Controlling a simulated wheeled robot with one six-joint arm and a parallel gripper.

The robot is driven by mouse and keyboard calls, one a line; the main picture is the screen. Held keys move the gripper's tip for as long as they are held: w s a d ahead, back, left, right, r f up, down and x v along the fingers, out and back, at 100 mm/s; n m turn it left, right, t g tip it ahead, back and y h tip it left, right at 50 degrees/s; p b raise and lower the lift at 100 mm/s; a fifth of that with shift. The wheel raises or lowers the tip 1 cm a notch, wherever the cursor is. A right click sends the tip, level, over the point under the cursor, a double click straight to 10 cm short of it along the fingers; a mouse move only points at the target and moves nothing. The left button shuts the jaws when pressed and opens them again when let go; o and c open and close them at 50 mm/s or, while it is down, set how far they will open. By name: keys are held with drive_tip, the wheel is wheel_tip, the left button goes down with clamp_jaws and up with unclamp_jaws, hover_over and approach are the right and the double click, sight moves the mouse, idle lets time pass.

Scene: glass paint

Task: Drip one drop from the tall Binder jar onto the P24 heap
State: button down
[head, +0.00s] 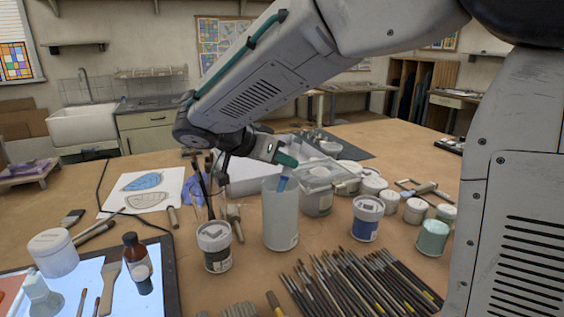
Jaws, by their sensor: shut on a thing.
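My gripper (278,158) is above the mouth of a tall frosted cylinder jar (281,222) at the middle of the bench. It is shut on a slim blue-teal tool (284,181), whose lower end goes down to or into the jar's mouth. The jar stands upright; its label is too small to read, so I cannot tell whether it is the Binder jar. The fingers are small and partly hidden by the wrist. I cannot make out a heap marked P24.
A white-lidded jar (215,246) and a blue-labelled jar (367,217) flank the tall jar. Many brushes (355,285) lie in front. A brown bottle (137,262) stands on a lit panel (78,293) at left.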

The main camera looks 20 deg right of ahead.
sight(293, 140)
drive_tip(key=shift+w+d+r, duration=0.35)
drive_tip(key=shift+d+r, duration=0.2)
drive_tip(key=shift+r, duration=0.4)
drive_tip(key=shift+w+d+r, duration=0.3)
drive_tip(key=shift+d+r, duration=0.3)
drive_tip(key=shift+r, duration=0.3)
drive_tip(key=shift+w+d+r, duration=0.35)
drive_tip(key=shift+d+r, duration=0.2)
drive_tip(key=shift+r, duration=2.65)
